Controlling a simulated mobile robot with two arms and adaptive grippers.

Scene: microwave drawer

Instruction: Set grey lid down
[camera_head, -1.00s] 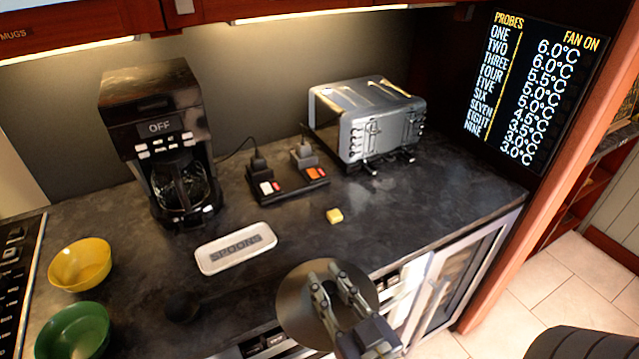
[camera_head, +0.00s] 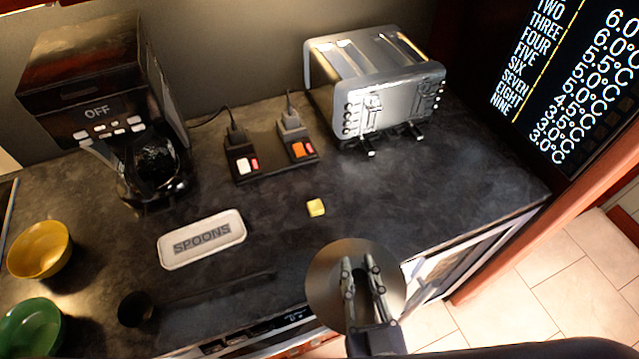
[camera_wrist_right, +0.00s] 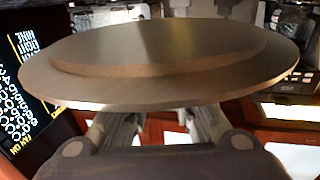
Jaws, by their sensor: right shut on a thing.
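The grey lid (camera_head: 325,285) is a round disc in the head view, at the counter's front edge. My right gripper (camera_head: 360,262) is shut on it, with the fingers lying across the disc. In the right wrist view the lid (camera_wrist_right: 150,50) fills the upper middle, with a raised inner step, and the fingers reach beneath it. The dark countertop (camera_head: 270,235) lies behind and left of the lid. The lid looks held above the front edge; its exact height cannot be told. My left gripper is not in view.
A white spoons tray (camera_head: 203,238), a black ladle (camera_head: 137,308) and a yellow cube (camera_head: 316,207) lie on the counter. Behind are a power strip (camera_head: 270,165), toaster (camera_head: 385,90) and coffee maker (camera_head: 95,90). Yellow (camera_head: 40,250) and green (camera_head: 30,325) bowls stand left. Bare counter lies right of the cube.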

